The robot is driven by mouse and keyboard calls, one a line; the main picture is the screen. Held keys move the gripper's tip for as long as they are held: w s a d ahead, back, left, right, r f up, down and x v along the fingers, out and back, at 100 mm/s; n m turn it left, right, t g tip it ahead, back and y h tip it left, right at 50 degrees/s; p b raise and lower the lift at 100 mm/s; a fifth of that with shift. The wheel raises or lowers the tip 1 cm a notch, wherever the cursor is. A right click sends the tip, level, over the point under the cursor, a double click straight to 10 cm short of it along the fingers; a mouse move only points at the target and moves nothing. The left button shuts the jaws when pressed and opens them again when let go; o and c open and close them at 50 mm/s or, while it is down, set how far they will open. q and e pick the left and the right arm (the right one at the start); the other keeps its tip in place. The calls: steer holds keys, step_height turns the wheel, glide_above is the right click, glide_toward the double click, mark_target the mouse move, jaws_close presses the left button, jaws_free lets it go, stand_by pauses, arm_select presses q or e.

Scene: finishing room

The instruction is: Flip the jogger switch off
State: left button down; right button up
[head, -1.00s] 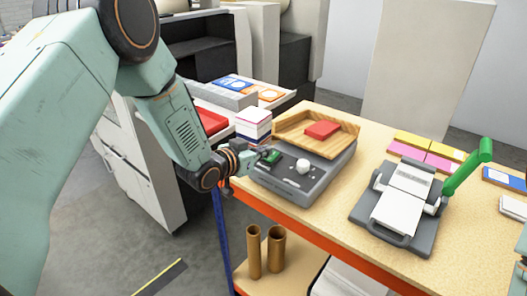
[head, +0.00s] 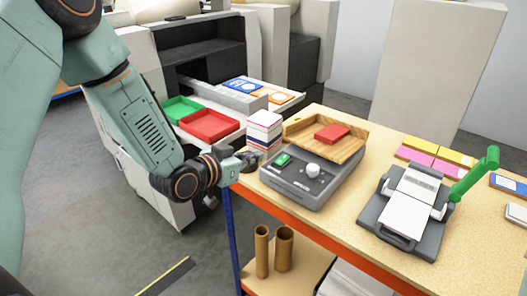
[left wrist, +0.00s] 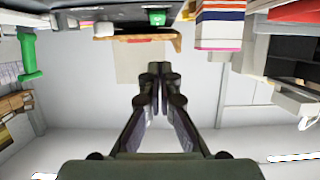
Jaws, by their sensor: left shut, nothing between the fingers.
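The jogger (head: 292,188) is a grey box with a slanted wooden tray on top, standing on the near left corner of the workbench. Its front panel carries a green switch (head: 282,159) and a white round knob (head: 313,170). Which way the switch is tipped is too small to tell. The left wrist view also shows the green switch (left wrist: 157,17) and the knob (left wrist: 104,29) at its top edge. My left gripper (head: 254,160) is shut and empty, just left of the panel and apart from the switch. Its closed fingers (left wrist: 153,72) show in the left wrist view. My right gripper is out of view.
A red block (head: 332,133) lies in the wooden tray (head: 349,147). A paper stack (head: 264,128) stands close behind my left gripper. A binding device (head: 408,205) with a green lever (head: 475,178) stands to the right. Red (head: 209,124) and green trays lie behind left.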

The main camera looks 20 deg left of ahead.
arm_select(q)
steer(key=shift+f+v, duration=0.2)
steer(key=shift+v, duration=0.75)
steer(key=shift+s, duration=0.2)
steer(key=s+f+n+g+y+b, duration=0.4)
steer(key=s+f+g+b, duration=0.9)
steer(key=s+f, duration=2.4)
steer(key=shift+d+f+y+b, duration=0.3)
steer(key=shift+f+y+b, duration=0.1)
steer(key=shift+f+b, duration=0.2)
steer(key=c, duration=2)
jaws_free()
steer(key=shift+c, duration=0.2)
